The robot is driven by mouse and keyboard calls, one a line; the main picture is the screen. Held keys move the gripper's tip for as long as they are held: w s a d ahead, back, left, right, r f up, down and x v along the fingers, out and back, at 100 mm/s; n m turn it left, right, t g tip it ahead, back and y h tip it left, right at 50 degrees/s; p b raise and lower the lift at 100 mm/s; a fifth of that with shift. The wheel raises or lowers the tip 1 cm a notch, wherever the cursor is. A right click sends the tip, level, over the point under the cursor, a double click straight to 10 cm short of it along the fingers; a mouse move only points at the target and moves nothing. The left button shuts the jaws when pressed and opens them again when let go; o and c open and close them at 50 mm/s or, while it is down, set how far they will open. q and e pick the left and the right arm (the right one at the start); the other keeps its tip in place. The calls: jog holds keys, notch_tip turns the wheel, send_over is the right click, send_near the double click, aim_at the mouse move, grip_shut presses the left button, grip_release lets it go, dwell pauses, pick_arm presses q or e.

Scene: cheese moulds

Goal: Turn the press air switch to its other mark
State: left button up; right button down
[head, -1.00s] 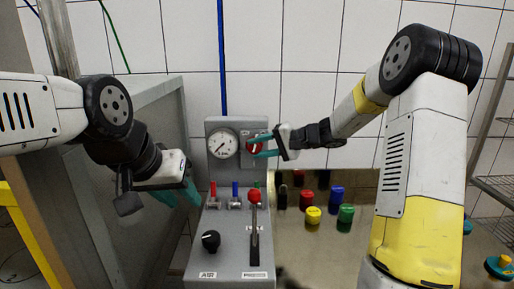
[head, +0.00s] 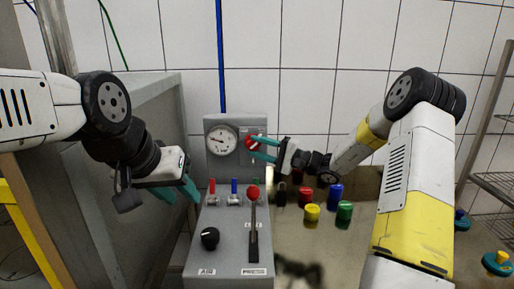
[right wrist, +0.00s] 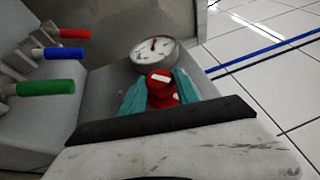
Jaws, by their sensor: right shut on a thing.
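The grey press panel (head: 230,258) stands in the middle of the head view. A black rotary knob (head: 210,237) with a light pointer line sits on its lower left, above a label that seems to read AIR. A red knob (right wrist: 159,76) with a white bar sits beside the round gauge (head: 221,141) on the upright part. My right gripper (head: 263,150) is shut on this red knob, with its teal fingers on either side of it in the right wrist view. My left gripper (head: 187,187) hangs left of the panel, away from the knobs; its finger gap is hard to see.
A red-topped lever (head: 253,194) stands on the panel's right, above a PRESS label. Red, blue and green toggles line up behind it. Several coloured cylinders, including a yellow one (head: 312,212), stand right of the panel. A grey cabinet wall (head: 150,105) is at left.

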jog(key=shift+s+f, duration=0.1)
jog(key=c, duration=0.9)
grip_release()
jog(key=v, duration=0.7)
jog(key=shift+s+d, duration=0.15)
jog(key=shift+d, duration=0.15)
